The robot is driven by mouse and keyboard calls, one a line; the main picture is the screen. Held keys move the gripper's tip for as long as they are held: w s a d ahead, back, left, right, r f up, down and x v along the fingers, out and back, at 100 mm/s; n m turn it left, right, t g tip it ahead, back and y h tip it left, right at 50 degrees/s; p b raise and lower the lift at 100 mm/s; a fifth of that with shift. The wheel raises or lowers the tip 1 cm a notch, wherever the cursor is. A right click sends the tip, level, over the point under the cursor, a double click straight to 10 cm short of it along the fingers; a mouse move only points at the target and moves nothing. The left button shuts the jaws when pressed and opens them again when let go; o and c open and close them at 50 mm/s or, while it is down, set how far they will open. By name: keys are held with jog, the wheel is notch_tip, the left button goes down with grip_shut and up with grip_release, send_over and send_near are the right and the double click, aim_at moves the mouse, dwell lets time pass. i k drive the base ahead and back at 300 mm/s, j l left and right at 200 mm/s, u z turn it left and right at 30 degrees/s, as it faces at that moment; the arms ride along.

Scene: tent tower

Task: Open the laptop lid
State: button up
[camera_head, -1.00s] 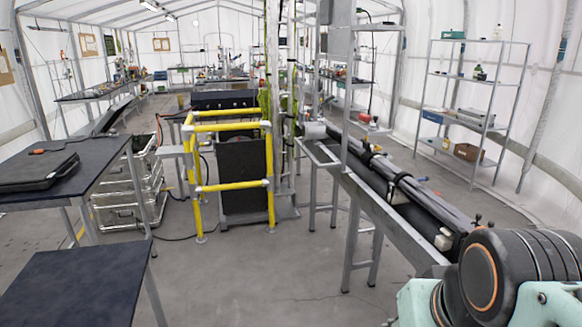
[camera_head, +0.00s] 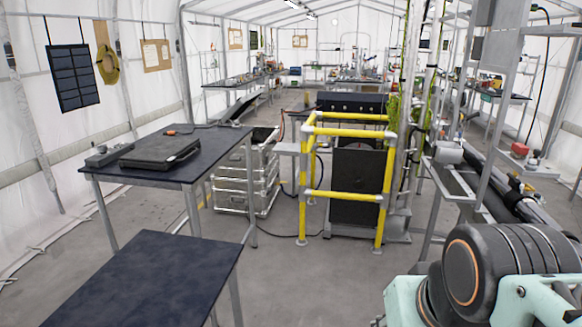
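A closed black laptop-like case (camera_head: 160,152) lies flat on the dark-topped table (camera_head: 208,170) to the left. It looks like a thick laptop with its lid down, with what seems to be a handle at its front right side. My arm shows at the lower right of the head view, some way from that table. My gripper is outside the picture, so its fingers cannot be seen.
A lower dark table (camera_head: 140,285) stands in front at the left. A yellow railing (camera_head: 345,196) surrounds a black panel (camera_head: 356,182). Silver crates (camera_head: 245,185) are stacked behind the laptop's table. Grey floor (camera_head: 300,285) is open in the middle.

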aim_at(162, 150)
jog(key=i+u, duration=0.4)
jog(key=i+l+u, duration=0.25)
jog(key=u, duration=0.2)
jog(key=i+l+u, duration=0.7)
jog(key=i+l, duration=0.9)
jog(key=i, duration=0.1)
